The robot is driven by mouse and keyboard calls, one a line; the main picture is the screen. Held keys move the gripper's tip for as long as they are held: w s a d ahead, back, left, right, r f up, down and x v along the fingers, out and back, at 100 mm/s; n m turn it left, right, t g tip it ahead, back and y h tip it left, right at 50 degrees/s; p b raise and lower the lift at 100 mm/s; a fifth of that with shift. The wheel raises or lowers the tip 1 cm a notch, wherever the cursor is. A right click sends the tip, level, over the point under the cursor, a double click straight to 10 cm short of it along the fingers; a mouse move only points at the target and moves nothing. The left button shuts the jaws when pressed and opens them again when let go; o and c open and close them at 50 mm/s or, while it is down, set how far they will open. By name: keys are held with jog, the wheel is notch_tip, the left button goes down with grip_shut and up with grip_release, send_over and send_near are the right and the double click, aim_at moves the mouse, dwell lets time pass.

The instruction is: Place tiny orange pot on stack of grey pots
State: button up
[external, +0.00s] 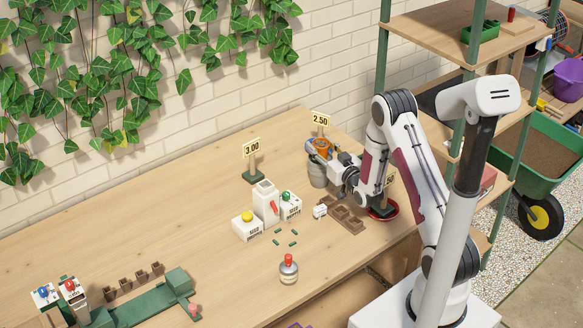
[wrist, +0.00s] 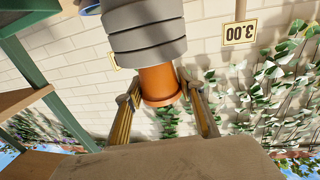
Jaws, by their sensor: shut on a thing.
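The tiny orange pot (external: 322,146) is at the top of the stack of grey pots (external: 317,177), near the back edge of the table. My gripper (external: 318,153) is shut on the orange pot. In the wrist view, which is upside down, the orange pot (wrist: 158,84) sits between the two fingers (wrist: 160,92). Its wide rim faces away from the grey stack (wrist: 145,32), and its other end meets or overlaps the top grey pot. I cannot tell whether it rests there or is just above.
A 2.50 sign (external: 320,119) stands behind the stack and a 3.00 sign (external: 251,147) to its left. A white canister (external: 266,203), small seed boxes (external: 290,206) and a brown tray (external: 347,219) stand nearby. The table's left middle is clear.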

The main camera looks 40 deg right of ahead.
jog(key=shift+f, duration=0.1)
jog(key=o, duration=1.1)
jog(key=shift+o, duration=0.2)
jog(key=shift+s, duration=0.1)
jog(key=s+a, duration=0.1)
jog(key=s, duration=1)
jog(key=shift+s+a, duration=0.35)
jog(key=shift+a, duration=0.05)
jog(key=shift+w+r, duration=0.1)
jog(key=shift+r, duration=0.1)
